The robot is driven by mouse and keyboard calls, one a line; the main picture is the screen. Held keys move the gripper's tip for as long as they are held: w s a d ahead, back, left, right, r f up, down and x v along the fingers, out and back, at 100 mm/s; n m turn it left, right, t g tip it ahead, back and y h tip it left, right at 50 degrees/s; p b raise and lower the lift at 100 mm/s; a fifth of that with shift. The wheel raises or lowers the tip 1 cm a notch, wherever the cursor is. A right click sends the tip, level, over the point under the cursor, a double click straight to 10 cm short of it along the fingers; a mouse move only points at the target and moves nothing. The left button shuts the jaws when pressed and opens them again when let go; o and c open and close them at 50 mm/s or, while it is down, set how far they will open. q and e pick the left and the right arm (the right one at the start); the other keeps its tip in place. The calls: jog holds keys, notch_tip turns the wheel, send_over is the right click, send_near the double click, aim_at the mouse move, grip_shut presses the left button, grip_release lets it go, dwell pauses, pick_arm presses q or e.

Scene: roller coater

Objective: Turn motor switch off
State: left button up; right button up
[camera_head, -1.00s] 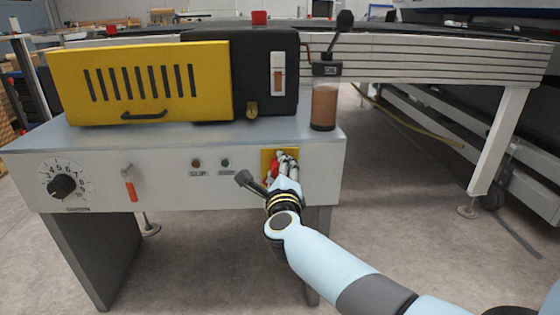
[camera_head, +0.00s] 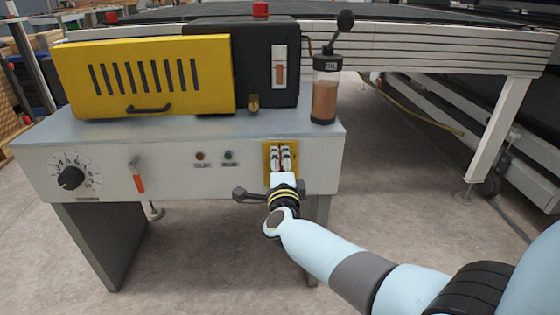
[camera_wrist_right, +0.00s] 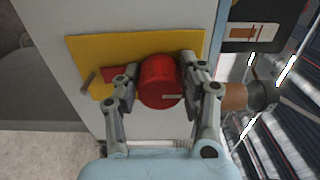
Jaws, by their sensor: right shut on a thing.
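The motor switch is a red round knob (camera_wrist_right: 160,82) on a yellow plate (camera_wrist_right: 110,48) on the machine's front panel. In the head view the plate (camera_head: 266,150) shows at the panel's right end, and the gripper hides the knob. My right gripper (camera_head: 281,158) is in front of the plate. In the right wrist view, its two fingers (camera_wrist_right: 163,80) are shut on the knob, one on each side. A red piece sticks out left of the knob, partly behind a finger. My left gripper is not in view.
The panel also carries a black dial (camera_head: 71,178), an orange-handled lever (camera_head: 138,178) and two small indicator lamps (camera_head: 228,156). A yellow slotted cover (camera_head: 150,75) and a brown-filled bottle (camera_head: 324,95) are on top. Open floor lies in front.

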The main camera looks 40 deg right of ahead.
jog(key=shift+f, duration=0.1)
dwell(0.3)
jog(key=o, duration=0.9)
jog(key=shift+a, duration=0.1)
jog(key=shift+c, duration=0.2)
jog(key=o, duration=0.3)
jog(key=v, duration=1.2)
